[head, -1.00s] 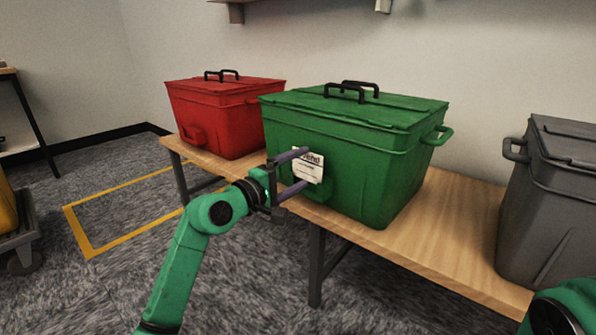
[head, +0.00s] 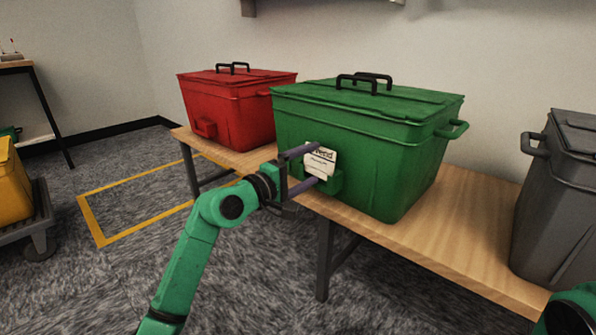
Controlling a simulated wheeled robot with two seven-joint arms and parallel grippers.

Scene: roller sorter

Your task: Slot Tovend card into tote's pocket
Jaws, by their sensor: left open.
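The white Tovend card (head: 321,161) stands upright at the front face of the green tote (head: 375,145). Its lower edge is in the small green pocket (head: 332,183) on that face. Part of its printed name is hidden. My left gripper (head: 313,167) is open, with one finger near the card's upper left and the other near its lower left. I cannot tell whether the fingers touch the card. Of my right arm only a green part shows at the lower right corner; its gripper is out of view.
A red tote (head: 232,110) with a similar pocket stands to the left on the wooden table (head: 440,225). A grey tote (head: 562,200) stands at the right. A yellow bin (head: 12,185) sits on a cart at far left. Yellow tape marks the floor.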

